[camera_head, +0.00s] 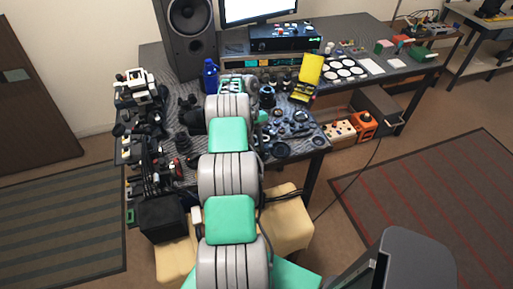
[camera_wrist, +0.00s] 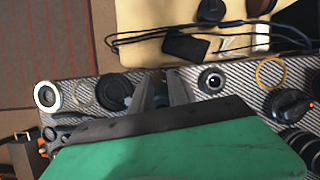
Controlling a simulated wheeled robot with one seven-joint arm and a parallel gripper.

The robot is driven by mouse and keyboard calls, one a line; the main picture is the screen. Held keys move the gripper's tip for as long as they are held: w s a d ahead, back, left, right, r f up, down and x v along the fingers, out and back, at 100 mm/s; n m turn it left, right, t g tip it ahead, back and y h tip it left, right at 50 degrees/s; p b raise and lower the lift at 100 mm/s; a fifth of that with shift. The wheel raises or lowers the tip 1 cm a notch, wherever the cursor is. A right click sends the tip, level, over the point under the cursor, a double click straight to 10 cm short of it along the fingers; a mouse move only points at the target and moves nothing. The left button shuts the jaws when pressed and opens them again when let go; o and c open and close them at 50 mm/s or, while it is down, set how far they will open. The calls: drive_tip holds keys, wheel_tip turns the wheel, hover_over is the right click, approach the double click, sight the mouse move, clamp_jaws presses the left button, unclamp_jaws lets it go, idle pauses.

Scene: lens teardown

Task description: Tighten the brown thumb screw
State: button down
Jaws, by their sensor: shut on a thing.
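My gripper (camera_wrist: 165,78) shows in the wrist view, its two grey fingers pointing away over the patterned bench mat (camera_wrist: 215,115). The fingers are close together and shut on a small dark part between them. It is mostly hidden by the fingers, and I cannot make out its colour or shape. I cannot pick out the brown thumb screw for certain in either view. In the head view my own arm covers the middle of the workbench (camera_head: 318,141) and hides the gripper's fingertips.
In the wrist view a pale ring part (camera_wrist: 47,96), a dark round part (camera_wrist: 115,92), a small lens (camera_wrist: 211,80) and a yellow ring (camera_wrist: 270,72) lie around the fingers. In the head view a speaker (camera_head: 190,35) and a yellow box (camera_head: 308,75) stand on the bench.

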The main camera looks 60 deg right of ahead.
drive_tip(key=shift+d+f+m+b, duration=0.1)
drive_tip(key=shift+f+m+b, duration=0.3)
drive_tip(key=shift+m+b, duration=0.7)
drive_tip(key=m+b, duration=0.1)
drive_tip(key=b, duration=0.2)
drive_tip(key=m+t+y+b, duration=0.1)
drive_tip(key=b, duration=0.2)
drive_tip(key=shift+s+f, duration=0.15)
drive_tip(key=shift+f, duration=0.1)
drive_tip(key=m+t+b, duration=0.1)
drive_tip(key=m+b, duration=0.1)
drive_tip(key=b, duration=0.3)
drive_tip(key=shift+r+m, duration=0.15)
drive_tip(key=shift+m, duration=0.15)
drive_tip(key=b, duration=0.1)
drive_tip(key=m+b, duration=0.1)
drive_tip(key=b, duration=0.1)
drive_tip(key=shift+s+r+t+y, duration=0.15)
drive_tip(key=shift+r+t+y, duration=0.15)
drive_tip(key=shift+r+m, duration=0.1)
drive_tip(key=shift+m, duration=0.2)
drive_tip(key=shift+r, duration=0.1)
drive_tip(key=c, duration=1.3)
unclamp_jaws()
drive_tip(key=shift+o, duration=0.2)
